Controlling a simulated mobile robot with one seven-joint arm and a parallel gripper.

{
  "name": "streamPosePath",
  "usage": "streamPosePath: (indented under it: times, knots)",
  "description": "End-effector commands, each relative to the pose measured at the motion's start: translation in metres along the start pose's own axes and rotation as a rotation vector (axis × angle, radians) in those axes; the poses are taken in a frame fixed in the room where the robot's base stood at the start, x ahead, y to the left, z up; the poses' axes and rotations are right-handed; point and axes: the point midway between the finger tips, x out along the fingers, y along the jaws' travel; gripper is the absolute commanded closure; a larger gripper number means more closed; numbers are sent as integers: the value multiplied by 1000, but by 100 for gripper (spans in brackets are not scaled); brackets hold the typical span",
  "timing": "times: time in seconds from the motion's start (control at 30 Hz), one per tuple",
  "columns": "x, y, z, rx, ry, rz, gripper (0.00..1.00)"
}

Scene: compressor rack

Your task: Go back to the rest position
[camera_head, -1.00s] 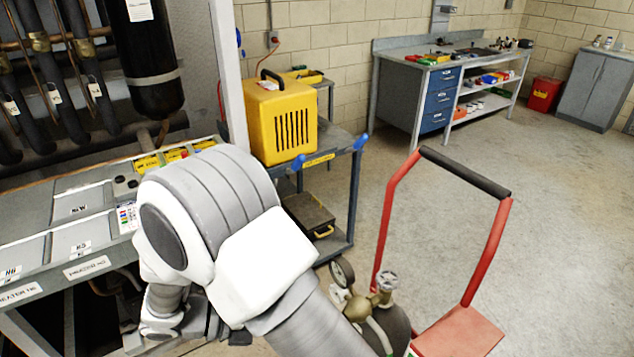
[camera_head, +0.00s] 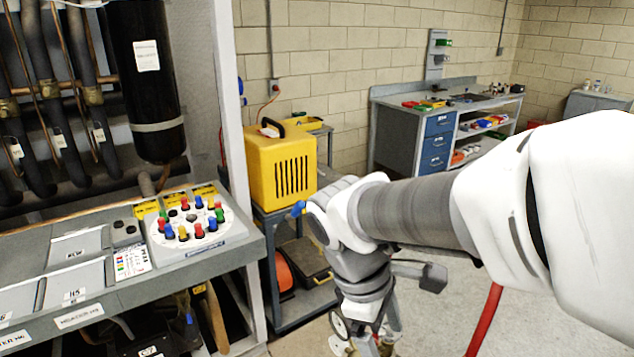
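My arm reaches in from the right edge and bends down at a joint near the middle of the head view. Its far end hangs in front of the blue cart, above the gauge and valve of the red cylinder trolley. A dark grey part sticks out to the right of this end.
A rack panel with a round plate of coloured knobs (camera_head: 190,226) stands at left. A yellow case (camera_head: 282,168) sits on the blue cart (camera_head: 300,307) beside it. A red trolley handle (camera_head: 484,320) is partly hidden below my arm. A workbench (camera_head: 440,130) stands behind.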

Motion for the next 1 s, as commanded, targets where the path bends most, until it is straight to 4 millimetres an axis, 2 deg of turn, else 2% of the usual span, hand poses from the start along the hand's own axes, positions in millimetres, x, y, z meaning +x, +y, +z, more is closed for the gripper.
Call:
streamPosePath:
  times: [0.1,0.4,0.6,0.8,1.0]
  knots:
    - [-10,0,18,221,113,10,11]
    - [-30,-5,52,763,397,13,11]
    - [-41,-8,67,1030,550,6,11]
    - [-45,-8,72,1136,614,-1,11]
    - [-45,-8,72,1137,614,-1,11]
